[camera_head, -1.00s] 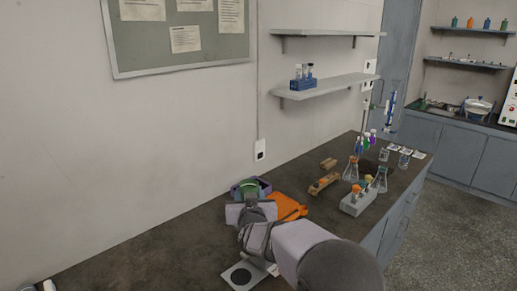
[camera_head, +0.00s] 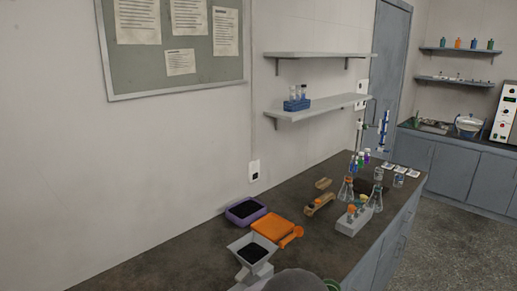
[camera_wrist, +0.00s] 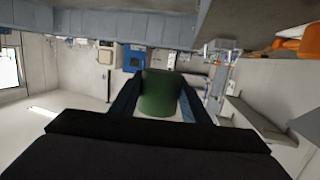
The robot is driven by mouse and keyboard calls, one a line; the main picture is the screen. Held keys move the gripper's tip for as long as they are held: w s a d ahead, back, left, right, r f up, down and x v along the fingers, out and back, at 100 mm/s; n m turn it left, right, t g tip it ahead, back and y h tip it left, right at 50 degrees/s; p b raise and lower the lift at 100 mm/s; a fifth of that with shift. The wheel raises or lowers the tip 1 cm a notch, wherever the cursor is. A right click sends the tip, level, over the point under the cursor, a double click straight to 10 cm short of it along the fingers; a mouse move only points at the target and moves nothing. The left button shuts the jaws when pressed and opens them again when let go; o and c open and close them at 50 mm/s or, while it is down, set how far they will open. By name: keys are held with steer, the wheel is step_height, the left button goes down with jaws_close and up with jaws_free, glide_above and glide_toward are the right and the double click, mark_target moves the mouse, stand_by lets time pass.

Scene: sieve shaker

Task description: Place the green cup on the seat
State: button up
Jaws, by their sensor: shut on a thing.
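The green cup (camera_wrist: 160,93) sits between the two dark fingers of my gripper (camera_wrist: 160,82) in the wrist view, and the gripper is shut on it. A small green edge, likely the same cup (camera_head: 331,285), shows at the bottom of the head view, beside the grey round part of my arm. My fingers do not show in the head view. I cannot make out the seat now; the bottom edge of the head view cuts off that part of the bench.
A grey square hopper with a dark inside (camera_head: 238,246) stands on the bench. Behind it are a purple tray (camera_head: 231,216) and an orange tray (camera_head: 268,231). A white rack (camera_head: 350,226), flasks and a wooden holder (camera_head: 318,206) stand to the right. The bench's left part is clear.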

steer(key=s+a+f+n+t+y, duration=0.1)
steer(key=s+a+f, duration=0.2)
steer(key=s+f, duration=0.7)
steer(key=shift+s+a+f+t, duration=0.3)
steer(key=shift+a+f+t, duration=0.1)
steer(key=shift+f, duration=0.2)
steer(key=shift+n, duration=0.3)
steer(key=a+r+n+t+y+b, duration=0.1)
steer(key=a+r+n+t+y, duration=0.1)
steer(key=a, duration=0.9)
steer(key=a+r+n+t+y+b, duration=0.1)
steer(key=a+r+n+t+y, duration=0.1)
steer(key=a, duration=1)
step_height(320, 180, up, 3)
steer(key=s+n+y, duration=0.1)
steer(key=y, duration=0.1)
steer(key=shift+a+r+n+t+y+b, duration=0.2)
steer(key=shift+a+n+t+y+b, duration=0.1)
steer(key=shift+n+b, duration=0.1)
